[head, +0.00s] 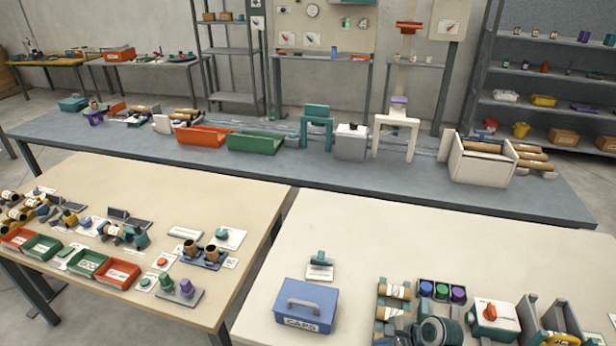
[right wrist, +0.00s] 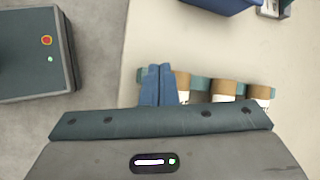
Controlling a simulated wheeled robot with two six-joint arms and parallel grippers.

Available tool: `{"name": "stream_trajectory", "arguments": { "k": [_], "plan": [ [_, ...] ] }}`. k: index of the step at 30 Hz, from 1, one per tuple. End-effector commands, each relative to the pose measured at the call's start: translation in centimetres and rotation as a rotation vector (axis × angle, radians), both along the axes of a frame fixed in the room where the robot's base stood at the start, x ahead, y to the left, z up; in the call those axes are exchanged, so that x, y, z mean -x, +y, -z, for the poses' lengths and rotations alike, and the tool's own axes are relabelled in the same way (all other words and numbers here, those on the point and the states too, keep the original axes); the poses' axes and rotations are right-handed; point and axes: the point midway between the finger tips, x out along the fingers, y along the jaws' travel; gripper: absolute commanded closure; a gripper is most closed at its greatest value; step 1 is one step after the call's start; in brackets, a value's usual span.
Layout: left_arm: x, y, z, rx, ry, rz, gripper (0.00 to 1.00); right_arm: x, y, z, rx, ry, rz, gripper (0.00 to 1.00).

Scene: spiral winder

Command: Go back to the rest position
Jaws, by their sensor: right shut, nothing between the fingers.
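My right gripper (right wrist: 158,85) shows only in the right wrist view. Its two blue-grey fingers are together with nothing between them. They point toward the pale table edge and lie in front of part of a row of brown tubes (right wrist: 222,90) in a teal holder. I cannot tell the height of the fingers over the table. In the head view neither gripper nor arm shows. My left gripper is in neither view.
The near right table (head: 380,240) holds a blue CAPS box (head: 306,306), tubes (head: 396,290) and a red-knobbed device (head: 490,313). The near left table (head: 180,205) carries bins and small parts. A long grey bench (head: 330,178) with machines stands behind. A gap separates the near tables.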

Motion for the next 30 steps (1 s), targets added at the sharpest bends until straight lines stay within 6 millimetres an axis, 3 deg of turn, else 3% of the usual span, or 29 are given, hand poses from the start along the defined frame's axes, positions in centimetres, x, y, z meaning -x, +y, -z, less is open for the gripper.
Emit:
{"name": "stream_trajectory", "arguments": {
  "k": [5,9,13,21,30],
  "plan": [
    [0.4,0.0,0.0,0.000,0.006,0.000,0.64,5.6,-1.5,-0.3,0.224,-0.126,-0.270,1.00],
    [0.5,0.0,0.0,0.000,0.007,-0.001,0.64,11.3,-3.4,-1.6,0.462,-0.234,-0.587,1.00],
    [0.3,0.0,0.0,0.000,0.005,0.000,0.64,15.5,-4.9,-3.4,0.638,-0.291,-0.843,1.00],
    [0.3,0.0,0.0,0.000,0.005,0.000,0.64,20.6,-6.8,-6.5,0.837,-0.329,-1.170,1.00],
    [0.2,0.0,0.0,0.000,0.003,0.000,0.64,24.3,-8.2,-9.4,0.965,-0.330,-1.422,1.00]
  ]
}}
